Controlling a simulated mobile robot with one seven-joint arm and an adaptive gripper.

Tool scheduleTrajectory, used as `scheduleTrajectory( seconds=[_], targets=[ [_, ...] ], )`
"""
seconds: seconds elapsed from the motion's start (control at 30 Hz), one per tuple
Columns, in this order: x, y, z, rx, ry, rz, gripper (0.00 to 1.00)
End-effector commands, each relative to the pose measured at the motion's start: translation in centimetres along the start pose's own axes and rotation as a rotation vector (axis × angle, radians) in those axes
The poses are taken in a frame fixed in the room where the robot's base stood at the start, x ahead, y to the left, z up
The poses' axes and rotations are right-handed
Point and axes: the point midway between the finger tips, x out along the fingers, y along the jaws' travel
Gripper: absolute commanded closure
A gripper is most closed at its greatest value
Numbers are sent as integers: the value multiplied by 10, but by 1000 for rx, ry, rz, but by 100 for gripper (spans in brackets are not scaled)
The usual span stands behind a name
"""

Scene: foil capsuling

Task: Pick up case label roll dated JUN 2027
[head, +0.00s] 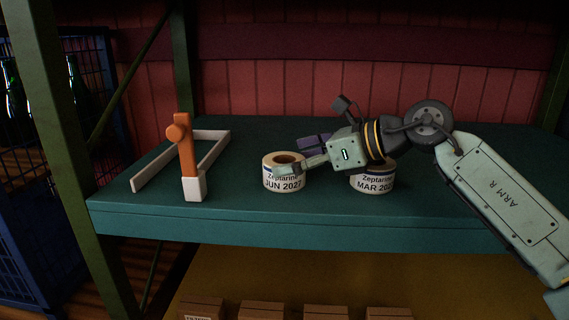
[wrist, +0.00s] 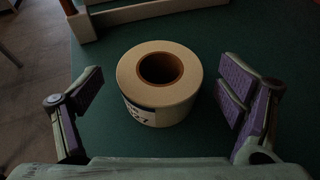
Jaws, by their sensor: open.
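The label roll marked JUN 2027 (head: 283,178) stands on the teal shelf in the head view, with its round core opening facing up. In the wrist view the same roll (wrist: 158,98) sits between the spread fingers, with clear gaps on both sides. My gripper (head: 300,156) is open and reaches in from the right, its fingers at the roll's upper part in the head view. A second roll marked MAR 202, its last digit cut off (head: 373,183), stands to the right, partly hidden behind my arm.
An orange and white tool with a pale U-shaped frame (head: 186,150) lies left of the rolls. The teal shelf (head: 240,212) has a front edge close to them. A green post (head: 62,140) stands at left; boxes (head: 262,310) are below.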

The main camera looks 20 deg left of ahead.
Motion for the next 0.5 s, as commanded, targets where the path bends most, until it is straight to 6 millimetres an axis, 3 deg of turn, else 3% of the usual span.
scheduleTrajectory(
  seconds=[0.2,0.43,0.5],
  targets=[
    [23,0,1,-1,0,0,12],
    [25,0,0,-1,-1,0,12],
    [25,0,0,-1,-1,0,16]
  ],
)
